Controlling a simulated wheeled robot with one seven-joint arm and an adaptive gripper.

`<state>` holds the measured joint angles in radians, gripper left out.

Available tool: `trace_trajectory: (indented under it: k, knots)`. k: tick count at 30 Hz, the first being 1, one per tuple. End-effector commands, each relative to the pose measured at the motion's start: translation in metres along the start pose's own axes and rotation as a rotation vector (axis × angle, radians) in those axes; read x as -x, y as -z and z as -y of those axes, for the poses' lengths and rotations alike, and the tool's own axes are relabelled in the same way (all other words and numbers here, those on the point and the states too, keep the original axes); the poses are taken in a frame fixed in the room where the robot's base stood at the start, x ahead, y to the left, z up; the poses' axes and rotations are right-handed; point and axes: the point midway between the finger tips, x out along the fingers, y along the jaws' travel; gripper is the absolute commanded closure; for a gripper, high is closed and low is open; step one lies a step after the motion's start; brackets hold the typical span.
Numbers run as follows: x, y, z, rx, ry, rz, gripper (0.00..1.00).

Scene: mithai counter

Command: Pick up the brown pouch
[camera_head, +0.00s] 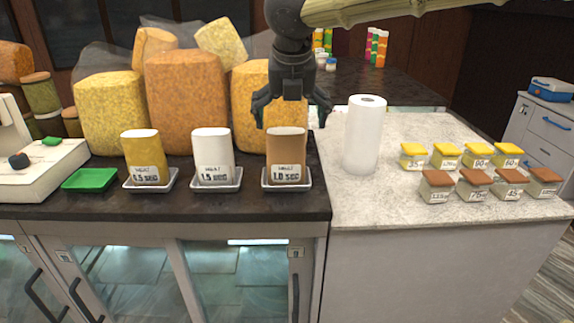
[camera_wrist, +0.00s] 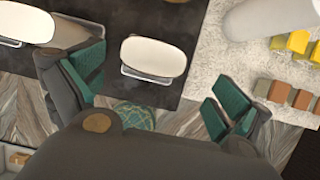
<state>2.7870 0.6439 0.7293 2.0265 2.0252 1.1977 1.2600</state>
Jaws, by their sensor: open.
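The brown pouch (camera_head: 286,152) stands upright in a small white tray (camera_head: 300,184) on the dark counter in the head view, with a label reading 1.0 SEC. My gripper (camera_head: 292,112) is open and empty, pointing down just above the pouch, with its fingers spread to either side of the pouch's top. In the wrist view, my gripper (camera_wrist: 155,100) shows its two green-padded fingers wide apart. A pale-topped pouch (camera_wrist: 154,55) lies ahead of the gap between them, likely the brown one; its sides are hidden from above.
A white pouch (camera_head: 212,155) and a yellow pouch (camera_head: 145,156) stand in trays to the left. A paper roll (camera_head: 364,135) stands close on the right. Large textured sacks (camera_head: 186,100) rise behind. Small labelled boxes (camera_head: 474,186) sit on the pale counter, which has bare room in front.

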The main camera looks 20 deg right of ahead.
Motion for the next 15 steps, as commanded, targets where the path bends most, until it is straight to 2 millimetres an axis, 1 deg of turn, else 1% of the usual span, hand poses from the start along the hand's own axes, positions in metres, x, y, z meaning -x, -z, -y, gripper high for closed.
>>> trace_trajectory:
  k: [1,3,6,11,15]
  knots:
    - [-0.008,0.000,-0.001,0.002,0.002,-0.005,0.00]
    - [-0.018,-0.001,-0.001,0.002,0.003,-0.005,0.00]
    - [-0.030,-0.001,0.000,0.001,0.002,-0.003,0.00]
    - [-0.038,-0.001,0.000,-0.001,0.003,-0.003,0.00]
    - [-0.052,-0.001,-0.002,-0.001,0.004,-0.005,0.00]
